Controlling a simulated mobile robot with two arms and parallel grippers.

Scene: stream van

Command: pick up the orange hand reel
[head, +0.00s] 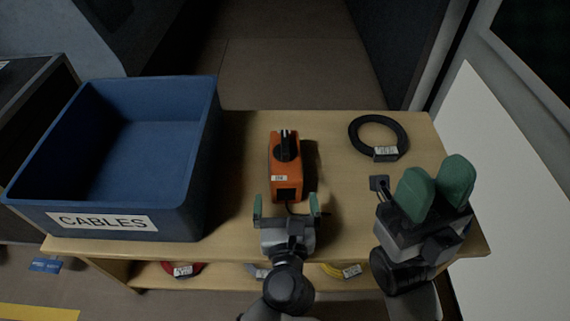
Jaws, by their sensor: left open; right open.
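The orange hand reel (284,165) stands on the wooden table top in the middle of the head view, with a black handle on top and a small white label near its front. My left gripper (287,206) is open at the near end of the reel, its green fingertips to either side of the reel's front edge. I cannot tell whether they touch it. My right gripper (436,185) is open and empty above the right side of the table, apart from the reel.
A blue bin (195,165) labelled CABLES, its visible inside empty, stands left on the table (335,150). A black cable coil (354,135) with a tag lies at the back right. A lower shelf holds a red coil (172,268) and a yellow coil (331,270). A white panel (510,160) borders the right.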

